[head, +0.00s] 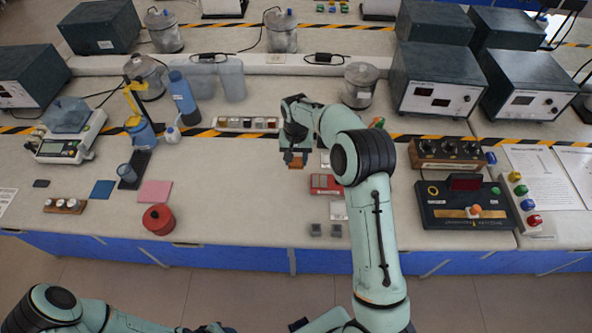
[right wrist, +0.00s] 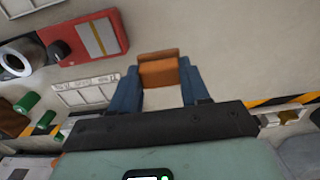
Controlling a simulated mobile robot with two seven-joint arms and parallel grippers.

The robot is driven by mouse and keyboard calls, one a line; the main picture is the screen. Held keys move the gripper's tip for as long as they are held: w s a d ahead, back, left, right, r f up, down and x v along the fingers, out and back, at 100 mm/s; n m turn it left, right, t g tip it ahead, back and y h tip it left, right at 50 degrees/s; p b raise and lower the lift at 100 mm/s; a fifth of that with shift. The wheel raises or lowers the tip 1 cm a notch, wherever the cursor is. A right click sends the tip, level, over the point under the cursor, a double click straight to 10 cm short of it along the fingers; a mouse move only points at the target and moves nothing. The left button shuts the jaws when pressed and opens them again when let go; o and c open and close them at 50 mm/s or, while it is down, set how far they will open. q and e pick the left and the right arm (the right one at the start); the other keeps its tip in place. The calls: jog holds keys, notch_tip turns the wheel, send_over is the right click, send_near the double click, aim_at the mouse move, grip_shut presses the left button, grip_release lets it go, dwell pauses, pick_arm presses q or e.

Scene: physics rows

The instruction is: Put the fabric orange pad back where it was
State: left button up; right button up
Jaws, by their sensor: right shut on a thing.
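The orange pad (right wrist: 160,73) is held between the blue fingers of my right gripper (right wrist: 164,82) in the right wrist view. In the head view the orange pad (head: 296,165) shows as a small patch below my right gripper (head: 295,158), over the middle of the bench. Its height above the bench is hard to tell. A blue pad (head: 103,189) and a pink pad (head: 155,191) lie flat on the left part of the bench. My left arm shows at the bottom left, but its gripper is not clearly seen.
A red box (head: 325,184) lies close to the right of my gripper. A row of small jars (head: 247,124) stands behind it. A red round container (head: 159,219) stands near the front edge. A control box (head: 465,203) sits to the right. The bench between pink pad and gripper is clear.

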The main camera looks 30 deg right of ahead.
aim_at(296, 159)
jog(key=shift+f, duration=3.15)
jog(key=shift+f, duration=0.2)
jog(key=o, duration=1)
notch_tip(296, 159, up, 12)
jog(key=shift+r, duration=0.2)
